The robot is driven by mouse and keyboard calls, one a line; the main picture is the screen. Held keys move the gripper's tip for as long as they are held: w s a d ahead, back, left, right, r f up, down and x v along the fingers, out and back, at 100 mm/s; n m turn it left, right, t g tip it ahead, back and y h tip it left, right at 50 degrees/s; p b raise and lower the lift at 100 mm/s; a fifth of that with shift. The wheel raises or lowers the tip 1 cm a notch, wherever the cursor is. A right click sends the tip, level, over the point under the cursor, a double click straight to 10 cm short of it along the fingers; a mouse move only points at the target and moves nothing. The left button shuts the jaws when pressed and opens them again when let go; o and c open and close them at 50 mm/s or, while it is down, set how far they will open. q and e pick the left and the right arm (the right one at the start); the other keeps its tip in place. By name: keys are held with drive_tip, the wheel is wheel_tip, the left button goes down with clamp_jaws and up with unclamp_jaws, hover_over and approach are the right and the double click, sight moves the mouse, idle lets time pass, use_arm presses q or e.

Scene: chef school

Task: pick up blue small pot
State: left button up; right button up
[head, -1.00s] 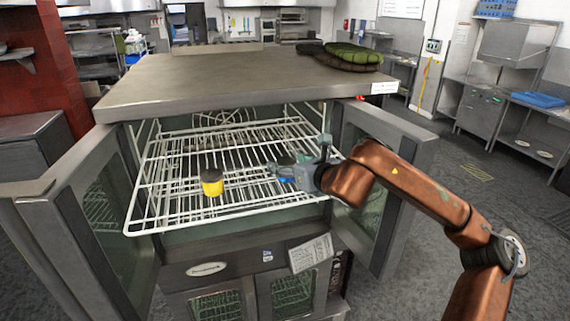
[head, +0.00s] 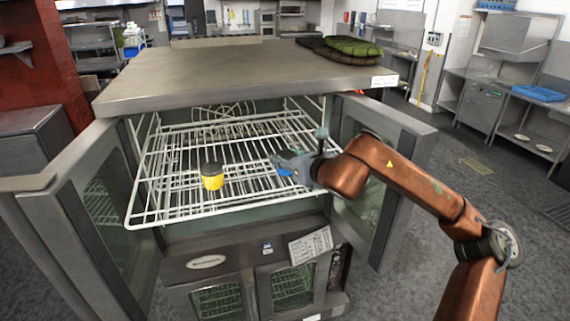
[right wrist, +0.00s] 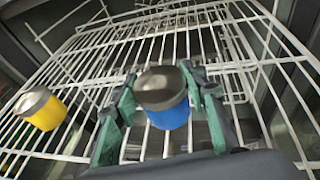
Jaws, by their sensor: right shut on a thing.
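My left gripper is not in view.
The white wire rack (head: 160,218) sticks out of the open oven. The oven's left door (head: 105,215) and right door (head: 385,150) stand open on either side.

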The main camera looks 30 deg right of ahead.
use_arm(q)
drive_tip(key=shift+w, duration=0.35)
use_arm(e)
drive_tip(key=shift+c, duration=0.6)
drive_tip(key=shift+r, duration=0.1)
